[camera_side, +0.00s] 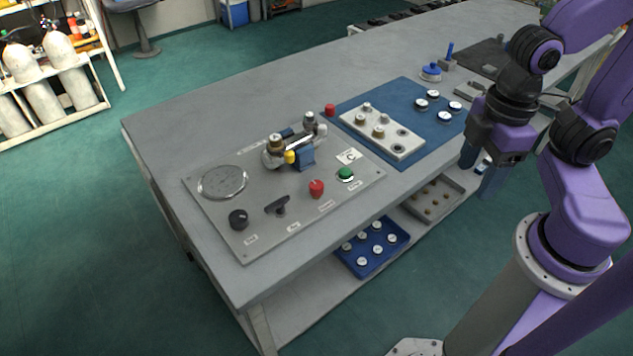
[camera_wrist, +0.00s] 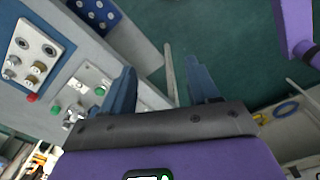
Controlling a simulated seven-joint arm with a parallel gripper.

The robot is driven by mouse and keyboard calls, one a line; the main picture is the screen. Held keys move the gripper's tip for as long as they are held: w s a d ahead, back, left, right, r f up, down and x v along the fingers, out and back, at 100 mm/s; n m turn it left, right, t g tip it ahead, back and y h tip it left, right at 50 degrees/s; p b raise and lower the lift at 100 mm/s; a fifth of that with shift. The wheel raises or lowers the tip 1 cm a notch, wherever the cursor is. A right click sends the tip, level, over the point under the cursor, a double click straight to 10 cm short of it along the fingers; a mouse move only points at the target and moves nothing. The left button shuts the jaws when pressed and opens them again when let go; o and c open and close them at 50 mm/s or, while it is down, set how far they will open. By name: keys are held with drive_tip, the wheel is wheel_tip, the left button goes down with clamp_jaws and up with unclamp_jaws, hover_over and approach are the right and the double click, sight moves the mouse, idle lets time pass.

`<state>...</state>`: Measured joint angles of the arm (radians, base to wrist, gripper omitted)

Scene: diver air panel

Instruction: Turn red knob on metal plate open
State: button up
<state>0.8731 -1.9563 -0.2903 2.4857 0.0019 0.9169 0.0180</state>
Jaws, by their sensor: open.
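The metal plate (camera_side: 215,208) lies on the bench at the left in the side view, its corner also showing in the wrist view (camera_wrist: 88,74). The red knob (camera_side: 316,188) stands upright on the plate between a black lever (camera_side: 278,206) and a green button (camera_side: 345,174). The green button also shows in the wrist view (camera_wrist: 100,91), but I cannot make out the red knob there. My gripper (camera_side: 480,167) is open and empty, pointing down near the bench's front edge, well right of the knob. Its two blue fingers show apart in the wrist view (camera_wrist: 165,82).
A valve assembly (camera_side: 290,145), round gauge (camera_side: 222,182) and black knob (camera_side: 238,219) are on the plate. Behind it are a small red cap (camera_side: 330,110) and a blue mat (camera_side: 405,92) with a fitting block (camera_side: 372,140). A blue tray (camera_side: 372,262) sits below.

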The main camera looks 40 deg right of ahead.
drive_tip(key=w+a+r+m, duration=0.1)
drive_tip(key=w+a+m, duration=0.3)
drive_tip(key=w, duration=0.4)
drive_tip(key=w+a+r+m, duration=0.1)
drive_tip(key=w+a+m, duration=0.35)
drive_tip(key=w, duration=0.25)
drive_tip(key=m, duration=0.6)
hover_over(317, 185)
drive_tip(key=f, duration=0.1)
wheel_tip(317, 185, down, 18)
drive_tip(key=shift+r, duration=0.2)
drive_tip(key=c, duration=1)
drive_tip(key=shift+c, duration=0.2)
